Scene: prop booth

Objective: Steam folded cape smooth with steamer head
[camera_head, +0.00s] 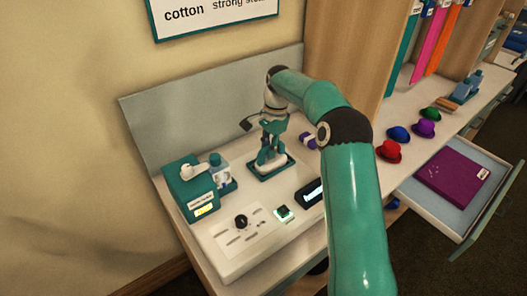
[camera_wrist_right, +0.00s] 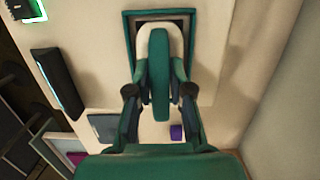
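The folded purple cape (camera_head: 452,174) lies flat in an open drawer at the right of the head view, with a white label on it. The steamer head (camera_wrist_right: 160,40), white with a teal handle, sits on a teal-edged stand on the bench. My right gripper (camera_head: 270,158) is down over it. In the right wrist view my right gripper's fingers (camera_wrist_right: 159,82) straddle the handle, one on each side. I cannot tell whether they press on it. My left gripper is not in view.
A teal box with a white nozzle (camera_head: 192,190) and a white panel with a black knob (camera_head: 240,240) stand at the front left. Small red (camera_head: 388,151), purple and blue hats sit right of my arm. The open drawer (camera_head: 432,207) juts out from the bench.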

